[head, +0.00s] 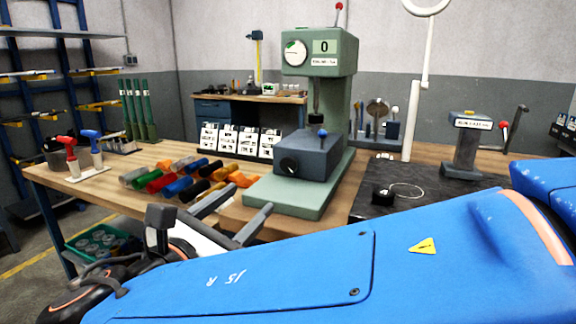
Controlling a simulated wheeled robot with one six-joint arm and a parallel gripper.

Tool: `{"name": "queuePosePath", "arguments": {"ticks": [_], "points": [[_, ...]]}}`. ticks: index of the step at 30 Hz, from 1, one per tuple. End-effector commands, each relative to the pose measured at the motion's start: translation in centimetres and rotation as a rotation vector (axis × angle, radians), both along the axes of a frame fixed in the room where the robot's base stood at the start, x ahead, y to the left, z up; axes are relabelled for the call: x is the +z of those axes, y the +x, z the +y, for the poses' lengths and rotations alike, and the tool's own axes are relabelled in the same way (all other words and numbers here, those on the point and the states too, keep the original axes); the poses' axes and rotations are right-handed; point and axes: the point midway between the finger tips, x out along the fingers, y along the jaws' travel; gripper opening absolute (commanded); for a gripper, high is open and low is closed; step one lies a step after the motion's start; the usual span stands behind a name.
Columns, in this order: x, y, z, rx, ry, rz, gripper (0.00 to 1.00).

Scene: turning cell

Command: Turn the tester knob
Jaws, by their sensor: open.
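The tester (322,92) is a green bench machine in the middle of the head view, with a round white dial and a display reading 0. A dark grey block (312,157) sits on its pale green base plate (285,197). A black round knob (289,166) is on the block's front face, at its left. My gripper (252,197) is in front of the tester, below and left of the knob. Its two grey fingers are apart, with nothing seen between them. The gripper is apart from the knob in the picture; the exact distance is unclear.
Several coloured cylinders (178,184) lie on the wooden bench (75,184) left of the tester. A dark mat (425,205) with a small black item and ring is at the right. My blue arm covers the foreground.

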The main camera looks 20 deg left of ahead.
Motion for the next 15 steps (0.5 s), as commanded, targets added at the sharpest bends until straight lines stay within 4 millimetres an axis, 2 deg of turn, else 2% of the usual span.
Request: {"name": "queuePosePath", "arguments": {"ticks": [6,11,15], "points": [[-0.2,0.0,0.1,0.000,-0.249,0.020,0.51],[-0.2,0.2,0.1,-0.001,-0.309,0.025,0.51],[-0.2,1.3,0.0,-0.002,-0.311,0.025,0.51]]}}
